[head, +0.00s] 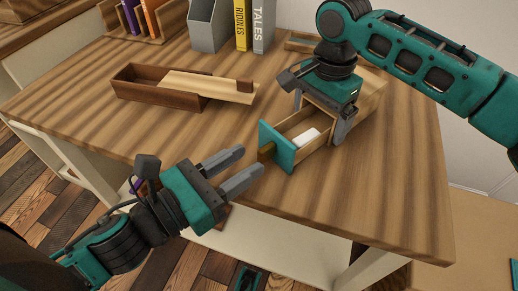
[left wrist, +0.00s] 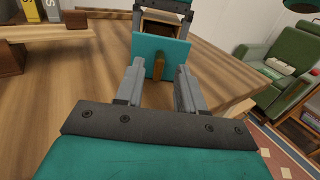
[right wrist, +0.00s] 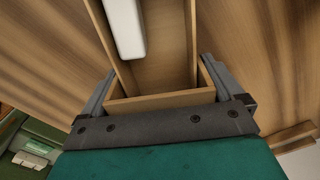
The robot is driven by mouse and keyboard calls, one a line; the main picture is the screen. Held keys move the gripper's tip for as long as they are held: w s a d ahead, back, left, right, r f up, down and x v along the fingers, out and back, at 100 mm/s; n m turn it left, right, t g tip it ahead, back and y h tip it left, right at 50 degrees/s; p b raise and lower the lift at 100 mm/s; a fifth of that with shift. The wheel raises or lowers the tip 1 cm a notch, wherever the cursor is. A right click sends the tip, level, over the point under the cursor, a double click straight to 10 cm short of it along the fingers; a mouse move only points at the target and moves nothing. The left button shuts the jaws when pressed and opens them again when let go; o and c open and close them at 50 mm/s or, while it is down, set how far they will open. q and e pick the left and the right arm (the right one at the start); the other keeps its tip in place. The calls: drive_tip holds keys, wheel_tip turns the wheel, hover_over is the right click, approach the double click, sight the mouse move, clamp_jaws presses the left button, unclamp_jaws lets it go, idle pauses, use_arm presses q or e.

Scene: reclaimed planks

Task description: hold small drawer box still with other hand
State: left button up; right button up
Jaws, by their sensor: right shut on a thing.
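The small wooden drawer box (head: 372,97) stands near the right side of the table. Its drawer is pulled out, with a teal front (head: 278,147) and a wooden knob (head: 266,151), and holds a white object (head: 306,137). My right gripper (head: 320,118) reaches down from above and is shut on the drawer box, one finger on each side; the right wrist view shows the box's wooden edge (right wrist: 160,102) between the fingers. My left gripper (head: 250,160) is open and empty, its fingertips pointing at the knob. In the left wrist view the knob (left wrist: 159,68) lies between and just beyond the fingertips.
A long dark wooden box (head: 160,92) with a pale sliding lid (head: 215,86) lies left of the drawer box. A grey file holder (head: 207,25) and upright books (head: 252,25) stand behind. The table's front edge runs beneath my left gripper. A green armchair (left wrist: 280,70) stands beyond.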

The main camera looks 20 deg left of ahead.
sight(259, 154)
use_arm(q)
drive_tip(key=shift+x, duration=2.15)
clamp_jaws()
